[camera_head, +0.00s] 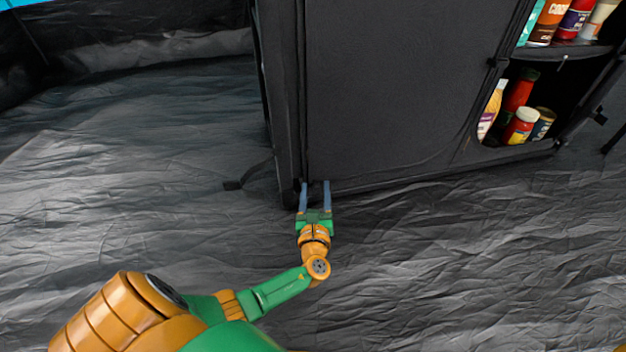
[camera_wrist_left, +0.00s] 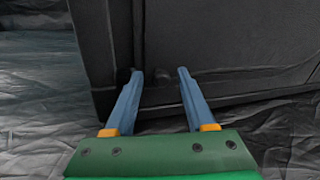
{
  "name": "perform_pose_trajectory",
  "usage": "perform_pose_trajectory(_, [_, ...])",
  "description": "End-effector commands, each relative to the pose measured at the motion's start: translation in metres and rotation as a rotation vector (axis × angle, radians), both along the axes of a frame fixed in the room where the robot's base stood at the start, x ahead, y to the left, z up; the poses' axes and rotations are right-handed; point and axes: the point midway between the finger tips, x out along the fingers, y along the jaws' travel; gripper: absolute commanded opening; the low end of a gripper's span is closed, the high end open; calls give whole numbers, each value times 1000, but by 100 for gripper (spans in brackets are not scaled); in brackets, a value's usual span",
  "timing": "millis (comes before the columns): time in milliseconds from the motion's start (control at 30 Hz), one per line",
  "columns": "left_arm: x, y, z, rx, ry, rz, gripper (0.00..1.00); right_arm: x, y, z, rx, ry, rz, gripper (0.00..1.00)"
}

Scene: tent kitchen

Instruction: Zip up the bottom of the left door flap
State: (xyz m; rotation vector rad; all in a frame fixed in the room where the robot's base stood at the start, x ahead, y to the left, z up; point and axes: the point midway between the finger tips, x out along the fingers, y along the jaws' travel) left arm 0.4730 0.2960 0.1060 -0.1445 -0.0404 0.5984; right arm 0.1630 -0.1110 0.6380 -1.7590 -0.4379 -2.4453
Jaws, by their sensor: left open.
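The left door flap (camera_head: 385,90) is a dark grey fabric panel on the front of a black fabric cabinet, and it hangs closed over the left compartment. Its lower part also shows in the left wrist view (camera_wrist_left: 215,45). A vertical seam runs down its left edge to the bottom corner. My left gripper (camera_head: 314,184) is open at that bottom left corner, its two blue fingers pointing at the cabinet. A zipper pull cannot be made out. My right gripper is not in view.
A dark strap (camera_head: 248,176) sticks out from the cabinet's lower left side onto the floor. The wrinkled grey groundsheet (camera_head: 110,200) is clear at the left and in front.

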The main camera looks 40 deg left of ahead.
Motion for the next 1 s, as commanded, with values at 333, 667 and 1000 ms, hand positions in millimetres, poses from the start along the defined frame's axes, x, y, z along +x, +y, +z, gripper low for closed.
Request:
perform_pose_trajectory(333, [0, 0, 0, -1, -1, -1, 0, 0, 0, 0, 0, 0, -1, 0])
perform_pose_trajectory(667, [0, 0, 0, -1, -1, -1, 0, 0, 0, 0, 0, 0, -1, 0])
perform_pose_trajectory(1000, [0, 0, 0, -1, -1, -1, 0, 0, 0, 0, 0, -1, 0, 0])
